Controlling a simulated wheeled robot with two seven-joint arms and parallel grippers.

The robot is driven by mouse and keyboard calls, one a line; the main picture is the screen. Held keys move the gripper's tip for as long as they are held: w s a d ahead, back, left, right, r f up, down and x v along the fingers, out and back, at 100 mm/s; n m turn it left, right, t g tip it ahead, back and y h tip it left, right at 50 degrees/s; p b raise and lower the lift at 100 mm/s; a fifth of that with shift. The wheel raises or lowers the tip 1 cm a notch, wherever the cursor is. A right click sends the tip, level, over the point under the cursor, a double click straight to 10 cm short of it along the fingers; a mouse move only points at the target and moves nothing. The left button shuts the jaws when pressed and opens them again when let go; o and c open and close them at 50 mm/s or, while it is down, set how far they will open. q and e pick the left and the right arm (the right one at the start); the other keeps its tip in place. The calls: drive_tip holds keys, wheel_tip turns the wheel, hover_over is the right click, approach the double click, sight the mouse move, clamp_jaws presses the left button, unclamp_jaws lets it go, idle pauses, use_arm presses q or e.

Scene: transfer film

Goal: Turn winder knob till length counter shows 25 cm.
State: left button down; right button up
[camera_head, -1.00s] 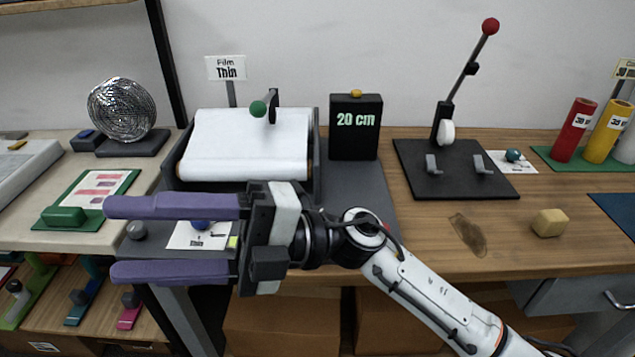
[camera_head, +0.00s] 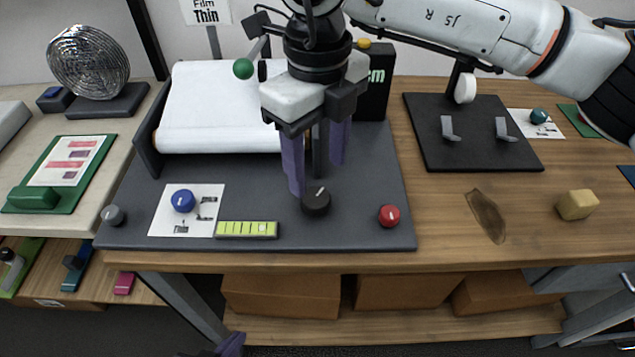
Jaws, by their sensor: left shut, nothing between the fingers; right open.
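A dark round knob (camera_head: 316,202) with a pale pointer mark sits on the grey base of the film machine (camera_head: 350,225); I take it for the winder knob. My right gripper (camera_head: 317,177) points down just above and behind this knob, fingers apart, with nothing seen between them. Whether a finger touches the knob I cannot tell. The black length counter (camera_head: 375,92) stands behind my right gripper; only "cm" of its reading shows, the number is hidden. The purple tip of my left gripper (camera_head: 231,344) shows at the bottom edge, shut, well below the machine.
The base also carries a blue knob (camera_head: 183,201), a green level strip (camera_head: 246,229), a red button (camera_head: 389,215) and a grey knob (camera_head: 113,215). A white film roll (camera_head: 215,110) and green crank ball (camera_head: 243,68) stand behind. A black lever stand (camera_head: 470,150) is at right.

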sight(318, 197)
wheel_tip(318, 197, down, 6)
drive_tip(key=shift+f+p, duration=0.25)
drive_tip(key=shift+p, duration=0.2)
drive_tip(key=c, duration=1)
drive_tip(key=shift+f+n+b, duration=0.3)
drive_tip(key=shift+n+b, duration=0.4)
drive_tip(key=shift+b, duration=0.55)
drive_tip(key=shift+c, duration=0.2)
drive_tip(key=shift+r+n+b, duration=0.15)
drive_tip(key=shift+n+b, duration=0.35)
drive_tip(key=shift+n, duration=0.2)
drive_tip(key=shift+r, duration=0.15)
